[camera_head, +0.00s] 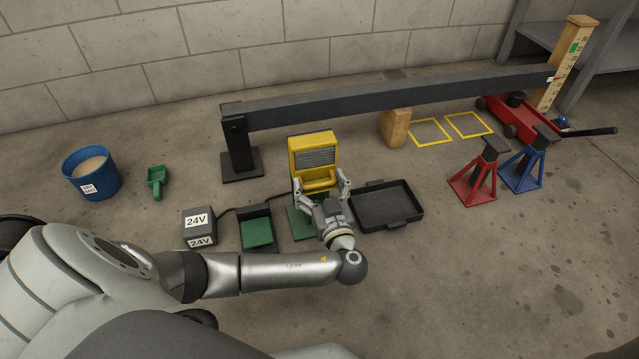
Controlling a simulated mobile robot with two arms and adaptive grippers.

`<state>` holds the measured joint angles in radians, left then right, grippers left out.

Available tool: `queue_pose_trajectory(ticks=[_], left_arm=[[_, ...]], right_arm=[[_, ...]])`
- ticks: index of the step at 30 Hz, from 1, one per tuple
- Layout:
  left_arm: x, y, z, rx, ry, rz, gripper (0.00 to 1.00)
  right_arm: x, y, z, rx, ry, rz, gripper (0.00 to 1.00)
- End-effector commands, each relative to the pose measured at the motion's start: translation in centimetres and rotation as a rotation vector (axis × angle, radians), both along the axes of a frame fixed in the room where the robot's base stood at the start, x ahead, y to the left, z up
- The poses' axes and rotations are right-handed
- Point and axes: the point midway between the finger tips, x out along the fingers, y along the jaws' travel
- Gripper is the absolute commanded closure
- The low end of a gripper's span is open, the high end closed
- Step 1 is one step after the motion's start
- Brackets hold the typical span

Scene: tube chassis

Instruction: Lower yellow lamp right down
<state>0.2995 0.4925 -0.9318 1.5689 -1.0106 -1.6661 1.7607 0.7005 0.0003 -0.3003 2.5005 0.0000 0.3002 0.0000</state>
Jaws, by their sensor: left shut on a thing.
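The yellow lamp (314,142) stands upright near the middle, in front of the long dark beam, with a grey slatted panel on its face. My left gripper (320,186) comes from the near side with one finger on each side of the lamp's lower yellow part, and is shut on it. A green pad (297,222) lies below and just left of the gripper; the hand hides part of it. I cannot tell whether the lamp's bottom touches the pad. My right gripper is not in view.
A grey 24V box (200,229), with a dark cable, and a green-topped block (257,231) stand left. A black tray (387,206) lies close right of the gripper. The dark beam (390,97) runs behind. Red (475,180) and blue (524,168) stands are farther right. The right foreground floor is clear.

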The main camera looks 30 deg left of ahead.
Motion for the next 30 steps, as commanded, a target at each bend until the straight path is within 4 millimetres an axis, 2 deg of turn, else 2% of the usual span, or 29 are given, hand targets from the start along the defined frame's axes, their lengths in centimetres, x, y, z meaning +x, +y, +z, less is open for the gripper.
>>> queue_pose_trajectory(ticks=[1, 4, 5, 8, 17, 27, 28, 30], left_arm=[[0.1, 0.0, 0.0, -0.001, 0.001, -0.002, 0.46], [0.1, 0.0, 0.0, -0.001, 0.001, -0.003, 0.59], [0.1, 0.0, 0.0, -0.001, 0.001, -0.003, 0.61], [0.1, 0.0, -0.3, -0.001, 0.001, -0.003, 0.61], [0.2, 0.0, -3.4, -0.002, 0.001, -0.003, 0.61], [0.2, 0.1, -3.6, -0.003, 0.004, -0.002, 0.61], [0.2, 0.1, -3.6, -0.004, 0.005, -0.002, 0.14], [0.2, 0.1, -3.6, -0.004, 0.005, -0.002, 0.05]], right_arm=[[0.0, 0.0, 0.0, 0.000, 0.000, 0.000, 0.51], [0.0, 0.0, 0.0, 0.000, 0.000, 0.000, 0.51], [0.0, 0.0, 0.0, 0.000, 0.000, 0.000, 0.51], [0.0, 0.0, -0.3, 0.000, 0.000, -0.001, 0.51], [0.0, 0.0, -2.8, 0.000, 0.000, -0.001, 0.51], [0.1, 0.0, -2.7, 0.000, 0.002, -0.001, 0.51], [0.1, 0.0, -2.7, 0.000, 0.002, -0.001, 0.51], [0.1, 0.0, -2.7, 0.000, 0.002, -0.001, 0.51]])
